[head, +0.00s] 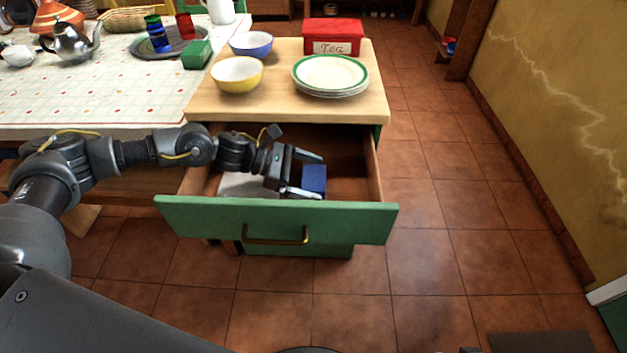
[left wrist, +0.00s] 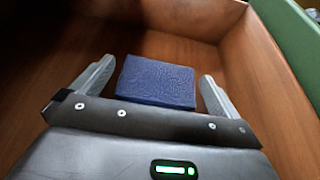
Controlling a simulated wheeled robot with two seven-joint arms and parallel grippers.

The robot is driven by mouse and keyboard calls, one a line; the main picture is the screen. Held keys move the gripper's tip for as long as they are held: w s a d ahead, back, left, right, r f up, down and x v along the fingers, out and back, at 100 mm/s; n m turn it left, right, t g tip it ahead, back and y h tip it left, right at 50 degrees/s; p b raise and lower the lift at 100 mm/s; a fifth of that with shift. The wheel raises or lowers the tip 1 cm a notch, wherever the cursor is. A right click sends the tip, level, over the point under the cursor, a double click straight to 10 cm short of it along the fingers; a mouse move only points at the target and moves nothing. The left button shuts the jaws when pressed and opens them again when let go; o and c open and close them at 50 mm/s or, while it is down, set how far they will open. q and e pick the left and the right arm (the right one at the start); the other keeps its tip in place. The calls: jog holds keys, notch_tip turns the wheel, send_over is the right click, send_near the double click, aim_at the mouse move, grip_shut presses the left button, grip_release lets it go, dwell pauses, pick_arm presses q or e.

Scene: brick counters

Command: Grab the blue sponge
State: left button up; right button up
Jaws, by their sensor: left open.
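The blue sponge (head: 314,178) lies inside the open green-fronted drawer (head: 276,218), near its front. In the left wrist view the sponge (left wrist: 156,82) is a dark blue block on the wooden drawer floor. My left gripper (head: 303,174) reaches down into the drawer from the left. My right gripper is not in view.
The drawer's side walls (head: 373,172) and front panel enclose the gripper. A pale item (head: 243,185) lies in the drawer at left. The wooden counter (head: 220,108) above holds a yellow bowl (head: 237,76), a blue bowl (head: 251,44), stacked plates (head: 330,74) and a red tea box (head: 333,37).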

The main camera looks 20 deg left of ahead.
aim_at(319, 177)
pick_arm(q)
jog(key=x, duration=0.2)
jog(key=shift+w+d+f, duration=0.1)
jog(key=shift+w+d, duration=0.05)
jog(key=shift+d, duration=0.05)
jog(key=c, duration=0.9)
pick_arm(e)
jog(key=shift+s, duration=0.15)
pick_arm(q)
notch_tip(319, 177, up, 9)
jog(key=shift+f+p, duration=0.2)
jog(key=shift+p, duration=0.15)
jog(key=shift+r, duration=0.7)
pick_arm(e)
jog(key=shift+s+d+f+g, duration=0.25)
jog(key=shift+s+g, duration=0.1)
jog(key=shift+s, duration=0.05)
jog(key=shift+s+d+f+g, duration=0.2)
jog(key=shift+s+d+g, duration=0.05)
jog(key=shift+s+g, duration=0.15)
